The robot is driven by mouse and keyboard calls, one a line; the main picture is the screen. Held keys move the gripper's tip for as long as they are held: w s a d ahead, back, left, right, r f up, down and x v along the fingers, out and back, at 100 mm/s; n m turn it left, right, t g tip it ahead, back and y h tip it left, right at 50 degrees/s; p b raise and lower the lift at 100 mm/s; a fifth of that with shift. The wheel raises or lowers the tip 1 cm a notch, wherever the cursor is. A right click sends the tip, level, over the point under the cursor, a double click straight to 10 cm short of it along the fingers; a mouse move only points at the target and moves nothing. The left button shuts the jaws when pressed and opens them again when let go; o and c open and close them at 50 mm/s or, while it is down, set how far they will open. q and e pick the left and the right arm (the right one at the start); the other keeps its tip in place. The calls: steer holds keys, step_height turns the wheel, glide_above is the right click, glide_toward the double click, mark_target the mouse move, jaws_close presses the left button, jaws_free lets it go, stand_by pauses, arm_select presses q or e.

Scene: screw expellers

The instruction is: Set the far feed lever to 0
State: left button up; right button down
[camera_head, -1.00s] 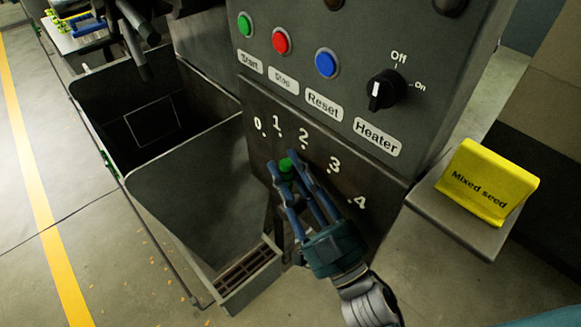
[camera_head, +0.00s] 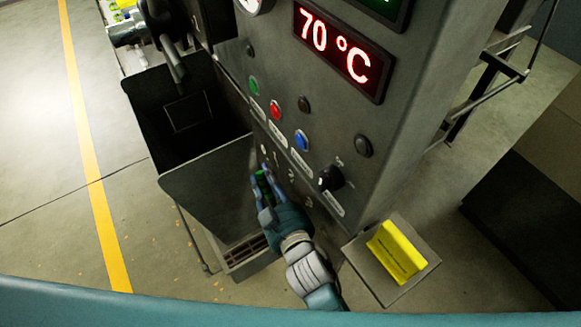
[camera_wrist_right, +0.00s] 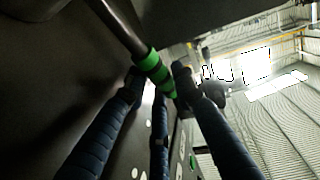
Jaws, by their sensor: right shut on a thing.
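The feed lever is a dark rod with a green grip (camera_head: 262,182), in front of the lower panel of the near machine. Its grip appears just below the 0 and 1 marks of the number scale (camera_head: 291,174); the exact mark is hard to tell at this angle. My right gripper (camera_head: 262,178) is shut around the grip. The right wrist view shows the green ringed grip (camera_wrist_right: 152,66) between its blue-black fingers (camera_wrist_right: 158,80), with the rod running to the upper left. My left gripper is not in view.
Above the scale are green, red and blue buttons (camera_head: 302,140), a heater knob (camera_head: 331,178) and a 70 °C display (camera_head: 340,45). An open grey bin (camera_head: 205,190) stands left of the gripper. A yellow sign (camera_head: 398,252) sits on a shelf at right.

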steer(key=shift+w+g+h+p, duration=0.3)
steer(key=shift+w+p, duration=0.05)
steer(key=shift+p, duration=0.15)
steer(key=shift+w+a+f+g+p, duration=0.1)
steer(key=shift+a+f+g+p, duration=0.1)
steer(key=shift+f+g+p, duration=0.15)
steer(key=shift+w+a+f+g+h+p, duration=0.2)
steer(key=shift+a+f+g+h+p, duration=0.1)
steer(key=shift+f+p, duration=0.3)
steer(key=shift+f, duration=0.2)
steer(key=c, duration=1.7)
jaws_free()
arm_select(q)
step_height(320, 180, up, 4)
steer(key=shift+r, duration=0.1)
arm_select(e)
steer(key=shift+w, duration=0.15)
